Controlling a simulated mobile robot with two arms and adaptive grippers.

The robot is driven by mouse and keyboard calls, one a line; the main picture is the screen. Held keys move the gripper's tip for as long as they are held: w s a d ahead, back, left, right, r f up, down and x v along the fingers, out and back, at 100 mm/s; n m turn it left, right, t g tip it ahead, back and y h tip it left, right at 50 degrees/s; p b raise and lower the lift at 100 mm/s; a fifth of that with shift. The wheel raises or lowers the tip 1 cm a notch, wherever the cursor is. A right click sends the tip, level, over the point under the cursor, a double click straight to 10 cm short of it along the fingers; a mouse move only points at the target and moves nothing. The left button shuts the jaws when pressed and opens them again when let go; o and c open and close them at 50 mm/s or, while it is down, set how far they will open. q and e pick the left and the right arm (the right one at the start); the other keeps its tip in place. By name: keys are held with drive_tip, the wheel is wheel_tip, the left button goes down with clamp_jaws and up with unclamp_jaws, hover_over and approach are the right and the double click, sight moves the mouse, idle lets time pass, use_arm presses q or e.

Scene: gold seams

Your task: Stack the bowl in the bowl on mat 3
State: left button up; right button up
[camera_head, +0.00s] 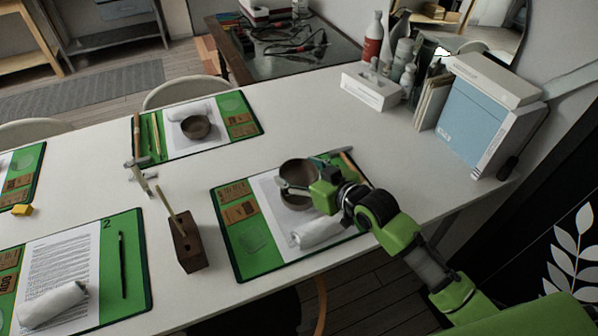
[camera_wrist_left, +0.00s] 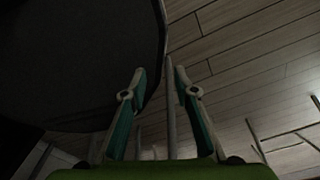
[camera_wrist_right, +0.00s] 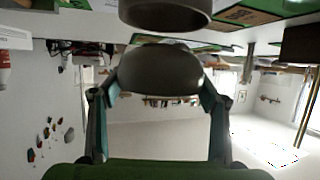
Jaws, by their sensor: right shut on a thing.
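My right gripper (camera_head: 288,188) is shut on a dark brown bowl (camera_head: 298,171), held over the near right green mat (camera_head: 257,262). In the right wrist view this held bowl (camera_wrist_right: 160,72) sits between the fingers. A second brown bowl (camera_head: 294,202) shows just below it in the head view, partly hidden by the gripper. It also shows in the right wrist view (camera_wrist_right: 165,14), with a gap between the two bowls. No number is readable on this mat.
Another brown bowl (camera_head: 195,127) sits on the back mat (camera_head: 184,153). A rolled white cloth (camera_head: 318,232) lies near the held bowl. A wooden block with a stick (camera_head: 187,248) stands left of the mat. Bottles (camera_head: 373,40) and box files (camera_head: 481,112) stand at the back right.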

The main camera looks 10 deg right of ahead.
sight(299, 182)
drive_tip(key=shift+f+b, duration=1.2)
drive_tip(key=shift+b, duration=0.05)
drive_tip(key=shift+f, duration=0.55)
drive_tip(key=o, duration=1.3)
drive_tip(key=v, duration=1.2)
drive_tip(key=shift+d, duration=0.15)
